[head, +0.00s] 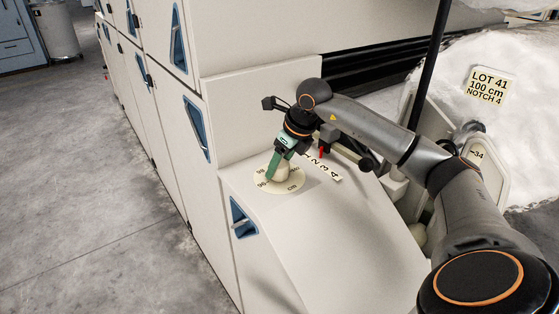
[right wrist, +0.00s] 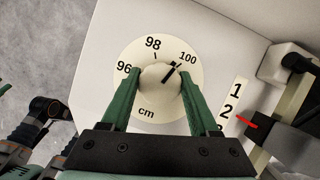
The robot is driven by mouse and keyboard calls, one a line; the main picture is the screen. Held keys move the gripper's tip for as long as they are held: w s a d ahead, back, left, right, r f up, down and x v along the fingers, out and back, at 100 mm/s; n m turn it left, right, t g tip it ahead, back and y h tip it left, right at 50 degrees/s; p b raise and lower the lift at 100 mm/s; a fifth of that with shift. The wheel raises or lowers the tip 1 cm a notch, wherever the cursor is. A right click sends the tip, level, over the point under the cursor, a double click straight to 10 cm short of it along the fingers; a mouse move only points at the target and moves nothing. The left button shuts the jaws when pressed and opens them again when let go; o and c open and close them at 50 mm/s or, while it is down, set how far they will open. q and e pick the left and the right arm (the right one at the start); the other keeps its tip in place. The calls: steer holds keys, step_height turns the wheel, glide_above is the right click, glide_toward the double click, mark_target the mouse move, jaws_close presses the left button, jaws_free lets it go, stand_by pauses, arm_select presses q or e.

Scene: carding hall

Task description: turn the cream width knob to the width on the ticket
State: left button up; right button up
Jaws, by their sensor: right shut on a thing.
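The cream width knob (head: 284,173) stands on a round cream dial (head: 264,186) marked in cm, on the sloped machine panel. In the right wrist view the knob (right wrist: 154,77) has a dark pointer line aimed up and right, at or very near the 100 mark. The dial (right wrist: 149,112) also reads 96 and 98. My right gripper (head: 276,171) is shut on the knob, with one green finger on each side in the right wrist view (right wrist: 157,71). The ticket (head: 487,85) reads LOT 41, 100 cm, NOTCH 4.
A notch scale (head: 324,166) numbered 1 to 4 lies right of the dial, with a red pointer (right wrist: 246,123) near the 2 in the wrist view. White fibre (head: 460,60) bulges at the right. Cabinet doors with blue handles (head: 197,130) line the left, beside open floor.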

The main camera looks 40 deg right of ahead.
steer(key=shift+m, duration=0.4)
steer(key=shift+m+h, duration=0.4)
steer(key=shift+m, duration=0.4)
steer(key=o, duration=1.4)
steer(key=shift+c, duration=0.2)
